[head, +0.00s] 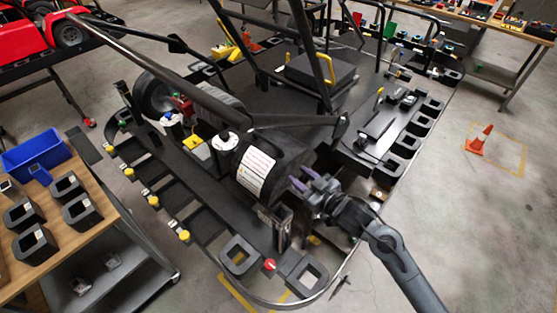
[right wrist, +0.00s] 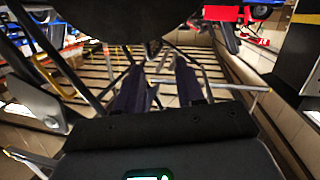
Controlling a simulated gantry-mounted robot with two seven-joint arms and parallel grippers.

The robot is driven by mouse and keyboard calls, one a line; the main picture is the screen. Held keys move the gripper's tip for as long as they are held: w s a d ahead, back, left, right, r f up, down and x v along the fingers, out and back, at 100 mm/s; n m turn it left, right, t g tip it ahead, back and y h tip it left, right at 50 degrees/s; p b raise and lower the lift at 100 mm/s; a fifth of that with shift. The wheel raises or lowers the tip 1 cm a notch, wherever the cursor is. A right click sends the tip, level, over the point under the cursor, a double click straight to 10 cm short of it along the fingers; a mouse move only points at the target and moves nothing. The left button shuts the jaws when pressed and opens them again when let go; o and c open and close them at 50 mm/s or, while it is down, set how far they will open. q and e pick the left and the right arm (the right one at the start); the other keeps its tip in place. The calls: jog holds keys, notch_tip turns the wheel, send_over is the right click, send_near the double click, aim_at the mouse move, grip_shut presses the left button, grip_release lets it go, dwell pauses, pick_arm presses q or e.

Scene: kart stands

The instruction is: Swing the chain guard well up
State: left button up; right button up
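A black rounded cover with a white printed label (head: 262,168), which I take to be the chain guard, sits low on the kart's near side in the head view. My right gripper (head: 305,179) is just right of it, with its purple fingers pointing at its right side. In the right wrist view the two fingers (right wrist: 159,88) stand apart with nothing clearly held between them. A dark curved shape fills the top of that view, possibly the guard. Whether a finger touches the guard cannot be told. My left gripper is not in view.
Black kart frame tubes (head: 180,80) cross above the deck. A white-topped canister (head: 225,150) stands left of the guard. A red knob (head: 269,264) and black holders (head: 240,257) line the near edge. A wooden bench (head: 75,235) stands left. Floor at right is open around an orange cone (head: 479,142).

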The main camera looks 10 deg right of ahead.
aim_at(275, 145)
jog(key=w+a+y+b, duration=0.1)
jog(key=w, duration=0.2)
jog(key=w+a+n+y+b, duration=0.1)
jog(key=w+a, duration=0.1)
jog(key=w, duration=0.2)
jog(key=w+a+r+n+y+b, duration=0.1)
jog(key=w+a+b, duration=0.1)
jog(key=w, duration=0.2)
jog(key=shift+y, duration=0.4)
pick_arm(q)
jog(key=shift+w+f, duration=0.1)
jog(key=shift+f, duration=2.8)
pick_arm(e)
jog(key=shift+x, duration=1.05)
jog(key=c, duration=0.7)
grip_shut()
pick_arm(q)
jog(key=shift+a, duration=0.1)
pick_arm(e)
jog(key=shift+r, duration=0.1)
